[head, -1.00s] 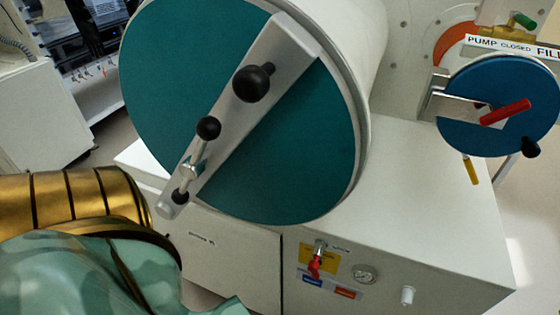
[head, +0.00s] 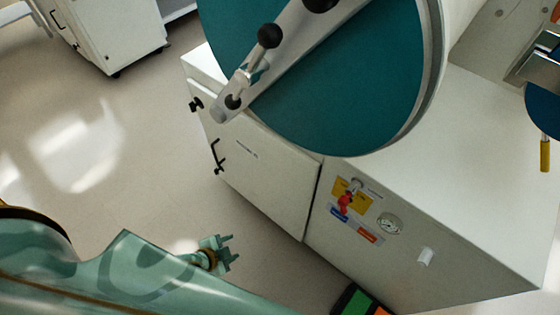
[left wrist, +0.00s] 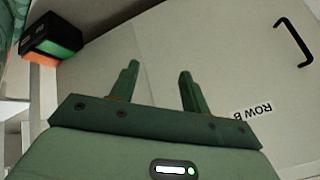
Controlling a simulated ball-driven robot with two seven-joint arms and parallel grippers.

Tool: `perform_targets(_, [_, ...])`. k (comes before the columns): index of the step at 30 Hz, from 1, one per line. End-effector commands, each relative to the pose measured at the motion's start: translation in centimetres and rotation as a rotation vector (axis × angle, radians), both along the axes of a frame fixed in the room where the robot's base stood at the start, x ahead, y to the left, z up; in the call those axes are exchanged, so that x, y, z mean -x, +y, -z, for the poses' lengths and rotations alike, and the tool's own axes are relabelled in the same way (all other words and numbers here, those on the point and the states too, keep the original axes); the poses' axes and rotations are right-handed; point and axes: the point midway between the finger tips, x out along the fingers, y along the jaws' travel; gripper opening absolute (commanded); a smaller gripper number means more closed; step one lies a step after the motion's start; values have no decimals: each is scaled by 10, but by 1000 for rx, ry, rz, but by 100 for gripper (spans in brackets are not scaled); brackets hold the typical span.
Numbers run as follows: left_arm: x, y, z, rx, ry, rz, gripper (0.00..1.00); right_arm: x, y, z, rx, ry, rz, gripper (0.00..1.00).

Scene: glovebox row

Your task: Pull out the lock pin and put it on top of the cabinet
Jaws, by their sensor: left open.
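A metal rod (head: 244,78) with a black ball at each end sits at the lower end of the grey bar (head: 295,45) across the large teal round door. It may be the lock pin; I cannot tell for sure. The white cabinet (head: 490,130) has a flat, bare top right of the door. My left gripper (head: 226,252) is open and empty, low in front of the cabinet front and well below the rod. In the left wrist view its two fingers (left wrist: 158,82) are apart, facing the cabinet's front panel. My right gripper is not in view.
The cabinet front carries a black handle (head: 217,157), a red valve (head: 346,203) and a gauge (head: 390,224). A black box with green and orange (head: 359,303) stands low at the bottom. A yellow handle (head: 545,155) hangs at right.

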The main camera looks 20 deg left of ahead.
Motion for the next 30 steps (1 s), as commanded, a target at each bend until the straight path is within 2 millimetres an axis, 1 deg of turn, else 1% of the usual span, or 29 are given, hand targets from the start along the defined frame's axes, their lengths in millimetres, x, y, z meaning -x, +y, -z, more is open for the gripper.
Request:
perform_targets(1, [-44,-7,-34,-13,-123,116,47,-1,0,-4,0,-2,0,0])
perform_targets(2, [-67,-14,-54,-21,-195,191,47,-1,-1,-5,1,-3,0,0])
perform_targets(3, [-94,-25,-83,-34,-291,297,47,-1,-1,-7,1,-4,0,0])
perform_targets(5, [-127,-45,-128,-57,-433,468,47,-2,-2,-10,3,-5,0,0])
perform_targets(6, [-143,-59,-159,-78,-525,591,47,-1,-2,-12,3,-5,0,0])
perform_targets(8, [-158,-81,-204,-113,-652,780,47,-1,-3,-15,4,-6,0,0])
perform_targets(9, [-162,-95,-232,-140,-729,909,47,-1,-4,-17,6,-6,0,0])
perform_targets(10, [-163,-105,-251,-164,-782,1007,47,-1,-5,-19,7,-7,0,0])
perform_targets(12, [-156,-124,-289,-220,-884,1228,47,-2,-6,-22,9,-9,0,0])
perform_targets(14, [-146,-135,-312,-270,-945,1398,47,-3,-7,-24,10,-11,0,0])
perform_targets(15, [-139,-139,-321,-297,-971,1486,47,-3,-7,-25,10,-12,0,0])
perform_targets(16, [-135,-141,-326,-313,-984,1537,47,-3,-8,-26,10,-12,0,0])
perform_targets(18, [-128,-145,-332,-339,-1001,1619,47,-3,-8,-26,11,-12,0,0])
perform_targets(20, [-126,-149,-333,-352,-1008,1652,47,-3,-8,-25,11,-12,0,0])
perform_targets(23, [-127,-160,-327,-353,-1009,1662,47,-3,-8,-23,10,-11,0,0])
perform_targets(30, [-138,-204,-306,-351,-1009,1656,47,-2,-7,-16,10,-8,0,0])
